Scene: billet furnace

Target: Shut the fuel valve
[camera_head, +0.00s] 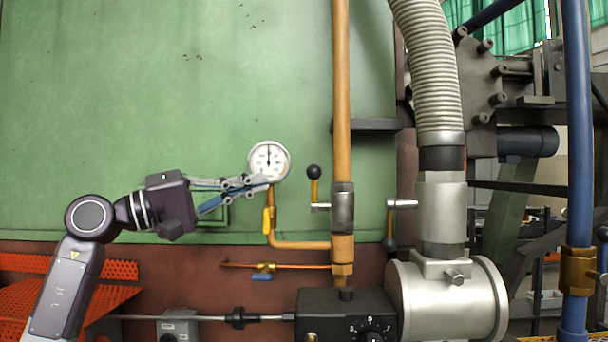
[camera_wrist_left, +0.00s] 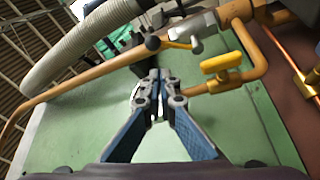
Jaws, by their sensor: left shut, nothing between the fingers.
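A yellow lever with a black ball knob (camera_head: 314,172) points up from the grey valve body (camera_head: 342,207) on the orange vertical pipe (camera_head: 341,90). The knob also shows in the left wrist view (camera_wrist_left: 152,43), just beyond the fingertips. My left gripper (camera_head: 264,182) is shut and empty, in front of the lower part of the round gauge (camera_head: 269,158) and left of the knob, apart from it in the picture. In the left wrist view its fingertips (camera_wrist_left: 160,76) meet. No label shows which valve is for fuel. My right gripper is not in view.
A yellow handle (camera_head: 267,220) hangs below the gauge, and a small blue-handled valve (camera_head: 263,273) sits lower. Another black-knobbed lever (camera_head: 390,242) hangs down beside the grey pipe (camera_head: 441,205) under the ribbed hose (camera_head: 428,70). A black control box (camera_head: 325,305) is below. The green wall (camera_head: 170,80) is mostly bare.

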